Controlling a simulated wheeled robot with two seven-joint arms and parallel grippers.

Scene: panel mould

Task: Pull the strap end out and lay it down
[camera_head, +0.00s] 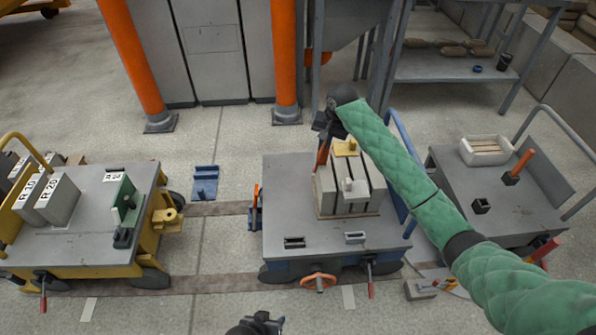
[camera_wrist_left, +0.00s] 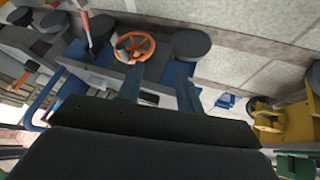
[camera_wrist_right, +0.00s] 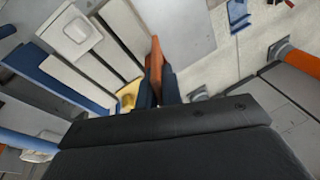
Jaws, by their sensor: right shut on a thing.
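The panel mould (camera_head: 326,192) stands on the blue cart, made of pale upright panels with dark gaps between them. My right gripper (camera_head: 325,130) is at the mould's back left corner, shut on an orange-brown strap end (camera_head: 322,153). In the right wrist view, the strap end (camera_wrist_right: 155,62) stands out from between the fingers (camera_wrist_right: 160,92), beside the pale panels. Whether its other end is still in the mould is hidden. My left gripper (camera_head: 262,322) is low at the front, away from the mould; its fingers (camera_wrist_left: 158,88) are apart and empty.
The blue cart's top (camera_head: 285,215) is clear left of the mould; small holders (camera_head: 294,242) sit along its front. A yellow cart (camera_head: 90,240) with R10 and R20 blocks stands left. A grey cart (camera_head: 525,205) with a pale tray (camera_head: 486,150) stands right. Orange posts (camera_head: 285,60) rise behind.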

